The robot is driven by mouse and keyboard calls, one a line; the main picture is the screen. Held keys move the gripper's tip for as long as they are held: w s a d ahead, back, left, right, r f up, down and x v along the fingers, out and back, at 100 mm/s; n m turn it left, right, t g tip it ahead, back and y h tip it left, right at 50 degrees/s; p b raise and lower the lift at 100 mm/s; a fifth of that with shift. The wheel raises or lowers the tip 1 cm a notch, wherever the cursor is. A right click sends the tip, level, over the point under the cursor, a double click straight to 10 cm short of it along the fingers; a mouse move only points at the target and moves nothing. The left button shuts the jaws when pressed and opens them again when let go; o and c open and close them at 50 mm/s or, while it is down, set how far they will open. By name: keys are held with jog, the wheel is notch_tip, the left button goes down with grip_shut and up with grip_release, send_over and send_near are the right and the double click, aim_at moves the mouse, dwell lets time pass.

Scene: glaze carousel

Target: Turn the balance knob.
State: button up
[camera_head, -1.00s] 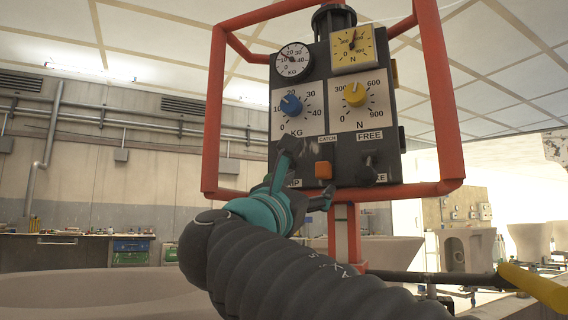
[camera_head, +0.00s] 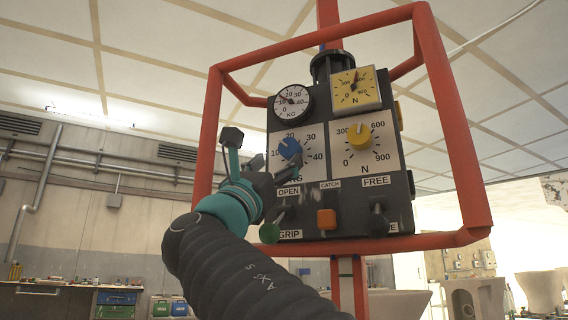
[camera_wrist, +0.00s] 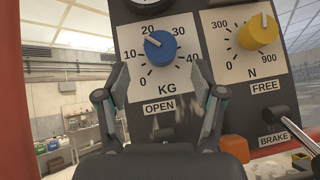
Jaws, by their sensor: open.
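A blue knob (camera_head: 290,148) marked KG sits on the upper left of a dark control panel. It shows close up in the wrist view (camera_wrist: 159,48), its white mark pointing up and left, between 10 and 20. No label reads "balance". My gripper (camera_head: 248,152) is open and empty, left of and slightly below the knob in the head view. In the wrist view my gripper (camera_wrist: 160,80) has its fingers spread on either side below the knob, apart from it. A round KG gauge (camera_head: 292,103) is above the knob.
A yellow N knob (camera_head: 359,137) is right of the blue one. A red tube frame (camera_head: 460,150) surrounds the panel.

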aim_at(286, 152)
jog(key=p+x, duration=0.1)
jog(key=x, duration=0.5)
jog(key=shift+w+d+r+p, duration=0.15)
jog(key=shift+w+p, duration=0.05)
jog(key=shift+p, duration=0.1)
jog(key=c, duration=1.1)
